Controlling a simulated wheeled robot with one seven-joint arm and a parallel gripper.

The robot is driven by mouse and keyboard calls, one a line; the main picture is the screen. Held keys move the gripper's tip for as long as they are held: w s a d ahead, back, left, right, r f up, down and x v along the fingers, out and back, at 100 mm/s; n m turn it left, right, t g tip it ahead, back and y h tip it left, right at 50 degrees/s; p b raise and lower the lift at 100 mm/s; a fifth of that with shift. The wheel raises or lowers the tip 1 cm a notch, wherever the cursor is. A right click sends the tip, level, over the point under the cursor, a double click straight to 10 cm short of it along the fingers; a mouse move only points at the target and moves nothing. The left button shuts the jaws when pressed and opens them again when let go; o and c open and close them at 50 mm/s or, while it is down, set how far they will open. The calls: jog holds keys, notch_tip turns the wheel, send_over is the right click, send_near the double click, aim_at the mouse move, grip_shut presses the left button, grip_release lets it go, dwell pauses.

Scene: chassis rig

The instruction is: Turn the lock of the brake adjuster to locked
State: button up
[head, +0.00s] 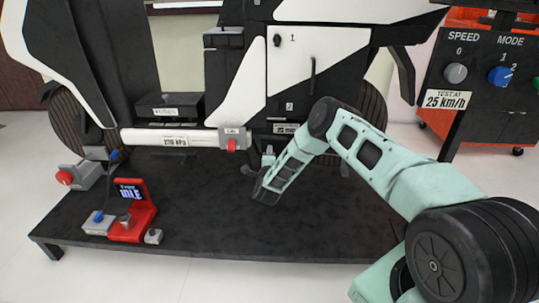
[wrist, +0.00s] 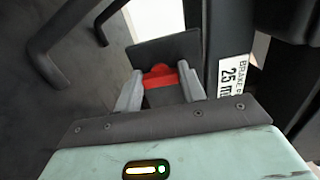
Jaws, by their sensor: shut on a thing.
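My gripper (wrist: 161,72) shows in the wrist view with its two grey fingers on either side of a small red part (wrist: 158,77), and it is shut on that part. The red part looks like the lock of the brake adjuster; its setting cannot be read. A dark plate (wrist: 165,49) stands just behind it. A white label (wrist: 232,80) reading "BRAKE" and "25 m", cut off, is to the right. In the head view my gripper (head: 268,158) is low in front of the dark chassis, below a small label (head: 286,128). The red part is hidden there.
A white bar (head: 175,137) with a red end clip lies left of my arm. A red device with a screen (head: 132,192) stands on the black platform (head: 225,225). A control panel (head: 475,75) is at right. In the wrist view, a dark handle (wrist: 45,55) is at left.

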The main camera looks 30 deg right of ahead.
jog(key=shift+f+n, duration=0.1)
jog(key=shift+n, duration=0.2)
jog(key=o, duration=1)
jog(key=p+v, duration=0.6)
jog(key=v, duration=1.1)
jog(key=shift+s+a, duration=0.15)
jog(key=shift+s, duration=0.1)
